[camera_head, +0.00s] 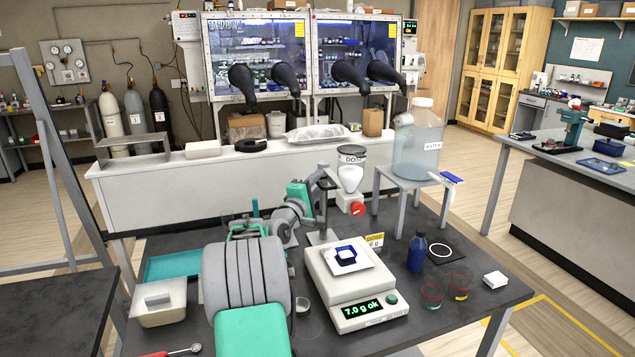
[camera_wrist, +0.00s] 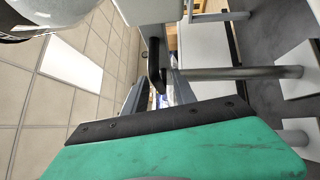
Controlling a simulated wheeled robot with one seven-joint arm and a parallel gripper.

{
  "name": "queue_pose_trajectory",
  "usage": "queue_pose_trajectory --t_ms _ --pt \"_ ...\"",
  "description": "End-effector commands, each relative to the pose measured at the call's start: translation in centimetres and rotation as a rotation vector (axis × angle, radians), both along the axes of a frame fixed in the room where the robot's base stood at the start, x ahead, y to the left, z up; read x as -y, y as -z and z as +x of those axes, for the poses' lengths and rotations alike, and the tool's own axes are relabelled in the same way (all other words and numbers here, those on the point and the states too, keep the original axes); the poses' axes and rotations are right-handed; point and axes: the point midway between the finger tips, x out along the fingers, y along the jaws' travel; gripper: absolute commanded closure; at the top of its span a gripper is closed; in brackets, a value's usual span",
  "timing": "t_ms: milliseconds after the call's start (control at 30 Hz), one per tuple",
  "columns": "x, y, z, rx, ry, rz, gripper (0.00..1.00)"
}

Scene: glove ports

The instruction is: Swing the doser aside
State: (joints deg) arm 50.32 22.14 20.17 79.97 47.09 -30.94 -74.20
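The doser (camera_head: 350,170) is a clear hopper with a dark cap, a label and a red knob (camera_head: 357,209) at its lower end. My gripper (camera_head: 318,183) is close to the top of the post, left of the doser. In the wrist view a green, black-edged part of my gripper fills the bottom, beside a grey bar (camera_wrist: 245,73). The fingertips' spacing and any contact are unclear.
A large water jar (camera_head: 418,140) stands on a grey stand right of the doser. A tray (camera_head: 158,302) lies at left.

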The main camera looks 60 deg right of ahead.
Motion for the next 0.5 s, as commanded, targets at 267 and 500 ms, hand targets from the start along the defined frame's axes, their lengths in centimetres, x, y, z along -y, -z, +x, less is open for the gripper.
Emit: queue_pose_trajectory --t_ms 267,500 --pt "-0.07 0.04 0.03 0.001 0.000 0.001 0.80" --pt "-0.08 0.02 0.04 0.001 -0.001 0.000 0.99"
